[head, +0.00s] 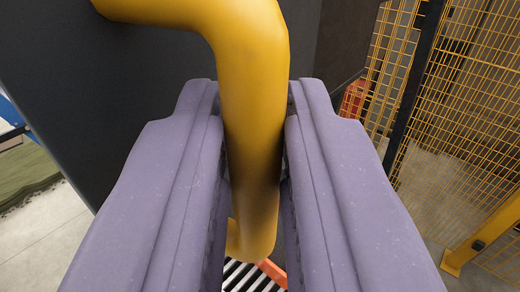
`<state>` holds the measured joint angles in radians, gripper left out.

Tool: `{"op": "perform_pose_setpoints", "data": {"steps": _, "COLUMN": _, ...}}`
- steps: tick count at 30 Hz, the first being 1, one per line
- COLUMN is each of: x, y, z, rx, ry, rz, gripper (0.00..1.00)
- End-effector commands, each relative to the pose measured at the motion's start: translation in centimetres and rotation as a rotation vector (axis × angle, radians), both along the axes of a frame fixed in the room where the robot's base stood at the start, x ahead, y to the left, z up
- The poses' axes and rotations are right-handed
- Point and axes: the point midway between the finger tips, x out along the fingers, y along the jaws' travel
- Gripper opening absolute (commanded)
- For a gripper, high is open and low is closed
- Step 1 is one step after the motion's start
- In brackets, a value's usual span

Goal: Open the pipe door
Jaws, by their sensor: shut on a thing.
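A thick yellow pipe handle (252,70) bends down from the upper left and runs vertically between my gripper's jaws. It belongs to the dark grey door panel (90,90) behind it on the left, as far as I can see. My gripper (253,110), with two purple-grey fingers, is closed around the upright part of the pipe, one finger on each side. The lower end of the pipe bends back between the fingers.
A yellow mesh fence (460,100) with a dark post stands on the right, above a yellow foot post (485,238). A red object (354,98) sits behind it. Green turf (25,172) lies at the far left. A striped grating with an orange bar (272,271) shows below. Grey floor lies between.

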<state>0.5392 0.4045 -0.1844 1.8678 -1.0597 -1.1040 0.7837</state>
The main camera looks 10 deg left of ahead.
Motion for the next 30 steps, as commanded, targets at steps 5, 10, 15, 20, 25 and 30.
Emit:
{"op": "perform_pose_setpoints", "data": {"steps": 5, "x": 0.1, "y": -1.6, "z": 1.0, "rx": -0.001, "ry": -0.015, "rz": 0.091, "gripper": 0.0}}
{"op": "perform_pose_setpoints", "data": {"steps": 10, "x": 0.2, "y": -2.3, "z": 0.9, "rx": -0.001, "ry": -0.017, "rz": 0.145, "gripper": 0.0}}
{"op": "perform_pose_setpoints", "data": {"steps": 15, "x": 0.3, "y": -2.6, "z": 0.8, "rx": -0.001, "ry": -0.02, "rz": 0.168, "gripper": 0.0}}
{"op": "perform_pose_setpoints", "data": {"steps": 20, "x": 0.3, "y": -2.6, "z": 0.8, "rx": -0.002, "ry": -0.021, "rz": 0.174, "gripper": 0.0}}
{"op": "perform_pose_setpoints", "data": {"steps": 25, "x": 0.4, "y": -2.5, "z": 0.9, "rx": -0.003, "ry": -0.023, "rz": 0.174, "gripper": 0.0}}
{"op": "perform_pose_setpoints", "data": {"steps": 30, "x": 0.3, "y": -2.6, "z": 0.8, "rx": -0.002, "ry": -0.02, "rz": 0.173, "gripper": 0.38}}
